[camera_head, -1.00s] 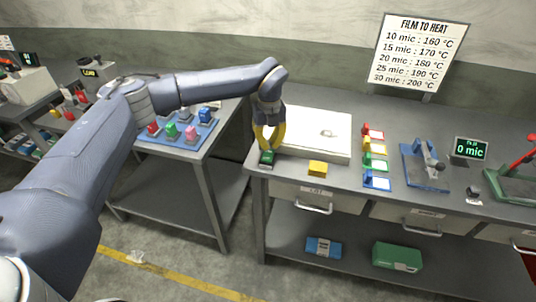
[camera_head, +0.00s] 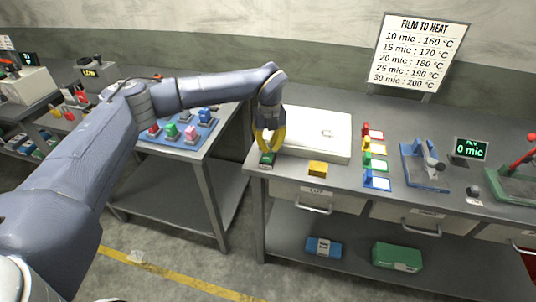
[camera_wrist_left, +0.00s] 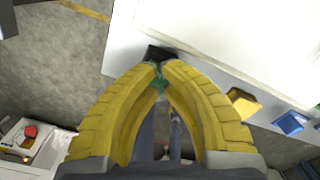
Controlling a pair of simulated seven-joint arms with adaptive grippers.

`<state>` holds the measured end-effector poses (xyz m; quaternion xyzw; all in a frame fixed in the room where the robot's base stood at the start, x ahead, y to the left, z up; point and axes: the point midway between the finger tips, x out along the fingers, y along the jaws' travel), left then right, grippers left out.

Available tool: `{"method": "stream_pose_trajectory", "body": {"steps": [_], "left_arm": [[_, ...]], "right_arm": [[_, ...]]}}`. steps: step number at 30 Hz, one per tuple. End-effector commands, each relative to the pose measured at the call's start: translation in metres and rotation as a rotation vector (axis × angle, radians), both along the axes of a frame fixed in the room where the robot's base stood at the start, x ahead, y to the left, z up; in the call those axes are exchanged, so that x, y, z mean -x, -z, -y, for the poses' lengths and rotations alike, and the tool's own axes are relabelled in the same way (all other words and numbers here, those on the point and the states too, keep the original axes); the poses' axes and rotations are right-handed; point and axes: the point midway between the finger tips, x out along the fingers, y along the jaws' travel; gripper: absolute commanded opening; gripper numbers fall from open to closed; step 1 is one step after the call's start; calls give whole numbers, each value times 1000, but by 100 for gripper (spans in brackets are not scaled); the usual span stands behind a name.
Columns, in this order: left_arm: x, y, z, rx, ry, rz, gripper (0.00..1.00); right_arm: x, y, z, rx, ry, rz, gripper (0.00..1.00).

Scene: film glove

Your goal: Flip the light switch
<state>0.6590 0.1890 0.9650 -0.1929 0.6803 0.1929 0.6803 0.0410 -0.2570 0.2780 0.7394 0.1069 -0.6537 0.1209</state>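A small black device with a green part (camera_head: 267,159) sits at the front left corner of the workbench, left of the yellow block. It looks like the switch, but I cannot read a label. In the left wrist view its black end (camera_wrist_left: 160,53) shows just beyond my fingertips, with green between them. My left gripper (camera_head: 269,149) points down at it with its yellow fingers. The left wrist view shows the fingertips (camera_wrist_left: 160,69) close together over the device. I cannot tell whether they touch or grip it. My right gripper is not in view.
A white panel (camera_head: 325,123) lies behind the device. A yellow block (camera_head: 317,169), coloured blocks (camera_head: 376,181) and a blue clamp-like tool (camera_head: 424,165) stand to the right. A second table (camera_head: 205,149) holds a blue tray of knobs, with a gap between the tables.

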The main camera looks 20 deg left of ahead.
Motion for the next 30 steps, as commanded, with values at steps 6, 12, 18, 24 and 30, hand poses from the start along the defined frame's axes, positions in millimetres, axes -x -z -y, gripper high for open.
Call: {"method": "stream_pose_trajectory", "body": {"steps": [6, 12, 18, 24, 30], "left_arm": [[0, 3, 0, 0, 0, 0, 0], [0, 5, 0, -1, 0, -1, 0], [0, 8, 0, 0, 0, 0, 0], [0, 10, 0, 0, 0, 0, 0], [0, 13, 0, 0, 0, 0, 0]], "right_arm": [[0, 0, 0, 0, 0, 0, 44], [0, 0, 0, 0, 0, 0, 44], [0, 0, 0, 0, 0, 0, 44], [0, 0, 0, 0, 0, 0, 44], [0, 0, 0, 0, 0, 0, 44]]}}
